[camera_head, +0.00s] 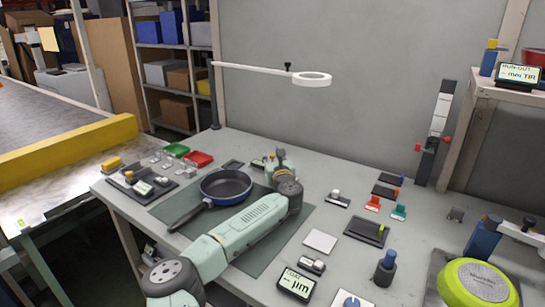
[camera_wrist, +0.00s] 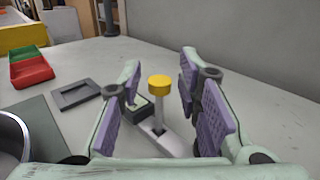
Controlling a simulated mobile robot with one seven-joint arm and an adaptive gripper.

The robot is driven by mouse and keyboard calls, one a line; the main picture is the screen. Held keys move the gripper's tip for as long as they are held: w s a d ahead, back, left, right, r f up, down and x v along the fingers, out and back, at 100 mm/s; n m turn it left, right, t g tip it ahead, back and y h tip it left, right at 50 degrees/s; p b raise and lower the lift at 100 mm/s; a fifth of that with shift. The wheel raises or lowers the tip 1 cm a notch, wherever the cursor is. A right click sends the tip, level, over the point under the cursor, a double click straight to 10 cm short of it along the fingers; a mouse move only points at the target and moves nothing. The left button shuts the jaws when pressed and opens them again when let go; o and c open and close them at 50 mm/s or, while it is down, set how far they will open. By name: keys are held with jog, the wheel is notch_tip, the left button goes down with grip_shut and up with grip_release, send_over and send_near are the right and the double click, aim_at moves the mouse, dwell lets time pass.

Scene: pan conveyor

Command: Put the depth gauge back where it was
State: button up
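What looks like the depth gauge (camera_wrist: 160,88) has a yellow round cap on a pale stem, a light grey foot and a small dark box with a display. It stands upright on the table in the wrist view. My gripper (camera_wrist: 158,95) is open, with its purple-padded fingers on both sides of the gauge and gaps visible beside the cap. In the head view my gripper (camera_head: 275,162) is beyond the pan and largely hides the gauge. A dark rectangular frame (camera_wrist: 76,96) lies flat to the left of the gauge; it also shows in the head view (camera_head: 232,165).
Red (camera_head: 198,159) and green (camera_head: 176,150) trays lie at the back left. A ring lamp (camera_head: 312,79) hangs over the table (camera_head: 330,165). Small tools and displays crowd the right side.

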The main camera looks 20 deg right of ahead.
jog(key=shift+r, duration=0.2)
jog(key=s, duration=0.4)
jog(key=s+a+b, duration=0.1)
jog(key=s, duration=0.3)
jog(key=s+b, duration=0.1)
jog(key=s, duration=0.3)
jog(key=shift+a, duration=0.25)
